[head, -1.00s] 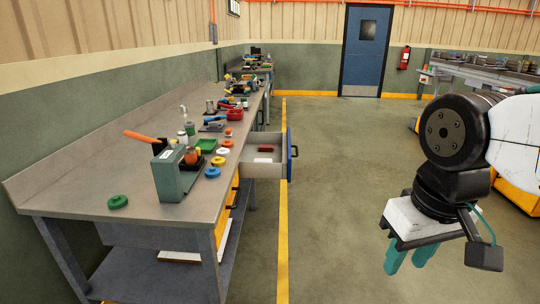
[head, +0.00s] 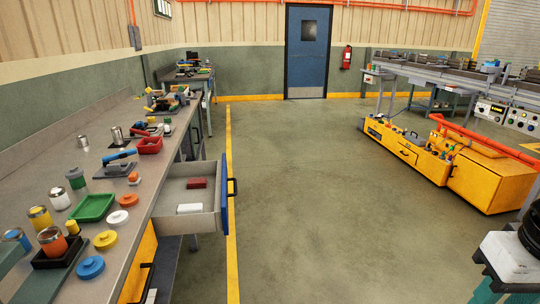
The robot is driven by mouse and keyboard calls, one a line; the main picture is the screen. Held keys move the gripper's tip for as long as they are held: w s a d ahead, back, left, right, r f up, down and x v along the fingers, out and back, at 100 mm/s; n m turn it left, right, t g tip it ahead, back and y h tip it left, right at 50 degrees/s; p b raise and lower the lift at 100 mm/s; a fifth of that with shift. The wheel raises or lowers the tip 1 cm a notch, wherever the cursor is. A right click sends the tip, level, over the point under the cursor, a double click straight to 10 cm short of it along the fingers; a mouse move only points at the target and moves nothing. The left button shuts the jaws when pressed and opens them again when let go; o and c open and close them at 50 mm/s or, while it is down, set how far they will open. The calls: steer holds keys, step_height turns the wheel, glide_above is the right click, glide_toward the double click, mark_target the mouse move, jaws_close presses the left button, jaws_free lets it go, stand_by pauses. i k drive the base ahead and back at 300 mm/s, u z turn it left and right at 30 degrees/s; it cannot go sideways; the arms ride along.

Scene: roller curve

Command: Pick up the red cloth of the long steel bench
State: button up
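The long steel bench (head: 112,130) runs along the left wall. Its drawer (head: 182,218) is pulled out over the aisle. In the drawer lies a small dark red piece (head: 196,183), which looks like the red cloth, with a white piece (head: 190,208) in front of it. My gripper (head: 502,295) is at the lower right corner, far to the right of the drawer. Its teal fingers are apart, with nothing seen between them; their tips are cut off by the frame edge.
The bench top holds a green tray (head: 93,208), a red bin (head: 149,146), coloured lids and metal cups. A yellow machine (head: 405,150) stands at the right. The floor (head: 315,205) between is clear. A blue door (head: 307,55) is at the back.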

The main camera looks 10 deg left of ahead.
mark_target(201, 183)
steer(key=z, duration=0.35)
steer(key=i, duration=2)
steer(key=u, duration=0.35)
steer(key=i, duration=1)
steer(key=u, duration=1.6)
steer(key=i, duration=0.8)
steer(key=u, duration=0.8)
